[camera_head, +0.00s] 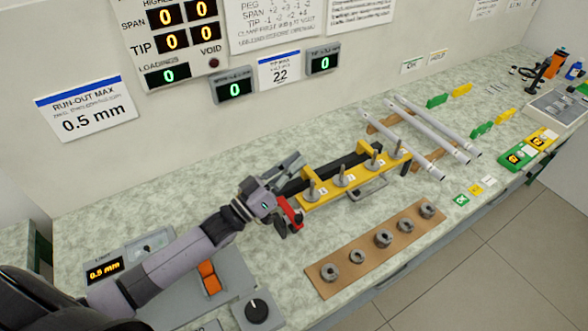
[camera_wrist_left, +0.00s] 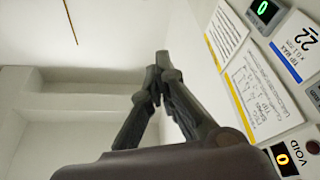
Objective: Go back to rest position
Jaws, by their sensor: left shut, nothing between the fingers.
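My left arm comes in from the left in the head view. My left gripper (camera_head: 294,180) is above the bench, by the left end of the yellow peg fixture (camera_head: 326,193). In the left wrist view the fingers of my left gripper (camera_wrist_left: 158,72) meet at their tips, with nothing between them. Behind them are the pale wall and a corner of the room. A red part (camera_head: 291,212) shows just below the gripper; I cannot tell whether they touch. My right gripper is not in view.
The bench (camera_head: 200,170) runs along the wall. A brown board (camera_head: 365,258) with several grey collars lies in front of the fixture. Silver rods (camera_head: 430,130) lie on brown supports at the right. A knob box (camera_head: 257,311) is near the front edge. Displays hang on the wall.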

